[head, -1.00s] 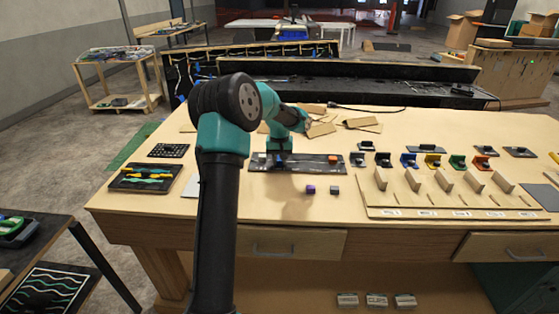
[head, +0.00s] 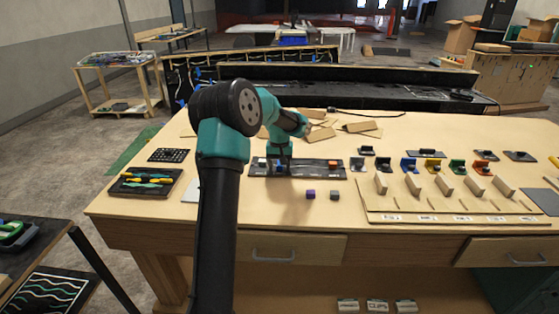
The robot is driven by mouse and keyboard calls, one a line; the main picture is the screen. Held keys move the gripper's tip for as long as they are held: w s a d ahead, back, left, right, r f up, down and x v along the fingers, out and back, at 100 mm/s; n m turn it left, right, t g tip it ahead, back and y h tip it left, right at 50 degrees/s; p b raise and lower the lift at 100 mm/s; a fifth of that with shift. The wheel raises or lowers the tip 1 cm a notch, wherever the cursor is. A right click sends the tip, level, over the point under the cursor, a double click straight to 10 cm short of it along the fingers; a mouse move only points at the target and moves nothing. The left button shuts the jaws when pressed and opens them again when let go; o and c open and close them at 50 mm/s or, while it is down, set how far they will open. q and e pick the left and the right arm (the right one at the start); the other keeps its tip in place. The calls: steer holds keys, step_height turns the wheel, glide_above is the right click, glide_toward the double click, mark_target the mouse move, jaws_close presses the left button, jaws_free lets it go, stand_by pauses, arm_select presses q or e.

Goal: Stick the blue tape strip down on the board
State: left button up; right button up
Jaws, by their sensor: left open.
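A long dark board (head: 312,170) lies flat near the middle of the wooden table. My left gripper (head: 280,168) is open, pointing down over the left part of this board; my arm partly hides the board's left end. I cannot tell whether the fingertips touch the board. Small pale and dark pieces show on the board beside the gripper. I cannot make out a blue tape strip for certain. My right gripper is not in view.
A purple cube (head: 311,194) and a grey cube (head: 334,195) lie in front of the board. A tool tray (head: 146,184) lies left. Several coloured blocks and a slotted wooden rack (head: 450,207) stand right. Loose wooden pieces lie behind. The front middle of the table is clear.

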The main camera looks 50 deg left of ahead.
arm_select(q)
step_height(320, 180, up, 17)
steer(key=shift+r, duration=0.2)
stand_by(0.5)
stand_by(0.3)
